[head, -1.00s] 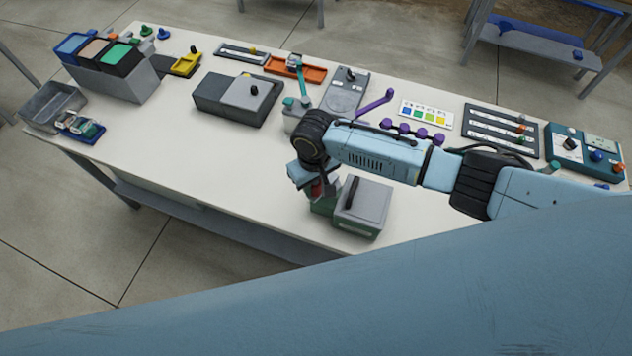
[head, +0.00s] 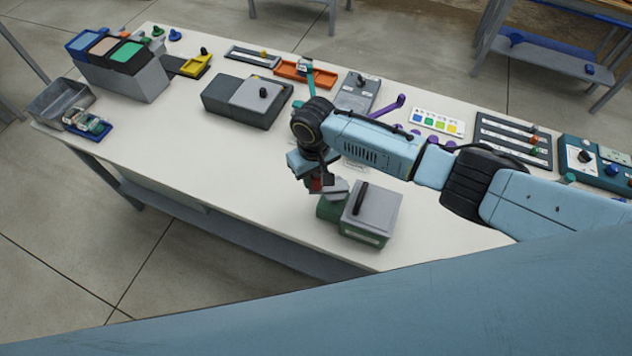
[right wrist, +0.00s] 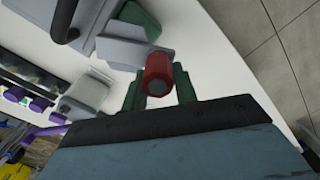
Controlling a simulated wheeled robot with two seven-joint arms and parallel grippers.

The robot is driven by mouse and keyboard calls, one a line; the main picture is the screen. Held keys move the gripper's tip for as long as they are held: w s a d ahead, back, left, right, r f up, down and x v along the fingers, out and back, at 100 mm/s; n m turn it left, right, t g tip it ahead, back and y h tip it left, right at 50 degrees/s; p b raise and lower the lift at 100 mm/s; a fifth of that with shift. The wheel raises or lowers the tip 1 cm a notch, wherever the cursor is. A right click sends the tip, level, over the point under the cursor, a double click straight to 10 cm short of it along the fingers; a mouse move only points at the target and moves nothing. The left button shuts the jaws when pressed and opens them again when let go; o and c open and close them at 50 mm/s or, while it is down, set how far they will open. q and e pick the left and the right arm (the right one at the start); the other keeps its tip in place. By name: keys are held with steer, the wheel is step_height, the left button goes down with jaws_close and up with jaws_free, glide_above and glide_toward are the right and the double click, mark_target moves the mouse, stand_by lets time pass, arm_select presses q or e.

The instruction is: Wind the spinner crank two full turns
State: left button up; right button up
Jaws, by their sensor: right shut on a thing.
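The spinner is a green-sided box with a grey lid and a black bar handle (head: 372,212), near the front edge of the table. A rounded green part (head: 329,208) sits at its left, with a grey crank arm (head: 336,187) above it. My right gripper (head: 316,184) is shut on the red crank knob (head: 315,186). In the right wrist view the red knob (right wrist: 158,72) stands between the green fingers (right wrist: 157,92), with the grey crank part (right wrist: 122,52) behind it. The contact faces are partly hidden. My left gripper is not in view.
Behind my right arm are purple knobs (head: 432,139), a colour-marked card (head: 437,122) and a slider panel (head: 514,140). A dark grey box (head: 232,103) stands further left. The white table top (head: 215,160) is clear at the front left.

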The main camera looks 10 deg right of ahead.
steer(key=shift+w+d, duration=0.3)
steer(key=shift+w, duration=0.15)
steer(key=shift+c, duration=0.3)
steer(key=shift+r, duration=0.1)
steer(key=shift+d, duration=0.15)
steer(key=shift+w+d, duration=0.5)
steer(key=shift+d, duration=0.25)
steer(key=o, duration=0.9)
steer(key=shift+s+d, duration=0.1)
steer(key=shift+d, duration=0.05)
steer(key=shift+a, duration=0.25)
step_height(320, 180, up, 13)
steer(key=shift+r, duration=0.15)
